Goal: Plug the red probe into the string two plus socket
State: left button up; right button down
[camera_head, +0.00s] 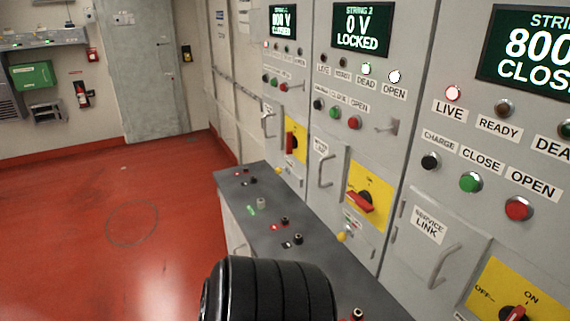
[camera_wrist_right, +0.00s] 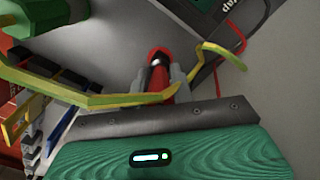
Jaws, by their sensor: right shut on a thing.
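In the right wrist view my right gripper (camera_wrist_right: 161,75) is shut on the red probe (camera_wrist_right: 156,55). The probe lies between the two grey fingers, with a dark, round end showing. In the head view the String 2 panel (camera_head: 363,29) reads 0 V LOCKED. On the grey bench (camera_head: 262,208) before it stand a dark socket (camera_head: 285,221) beside a red label and another dark socket (camera_head: 298,238) beside a black label. The label text is too small to read. Neither gripper shows in the head view, so the probe's distance from these sockets cannot be told.
A dark ribbed part of my own arm covers the bottom middle of the head view. A yellow-green cable (camera_wrist_right: 100,100) crosses beside the fingers in the wrist view. A thin red lead (camera_wrist_right: 233,50) shows at right. Neighbouring panels (camera_head: 530,45) read 800. The red floor (camera_head: 80,240) is clear.

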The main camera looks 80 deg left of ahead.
jog(key=shift+r, duration=1.8)
jog(key=shift+r, duration=0.1)
jog(key=shift+r+p, duration=0.6)
jog(key=shift+r, duration=1.8)
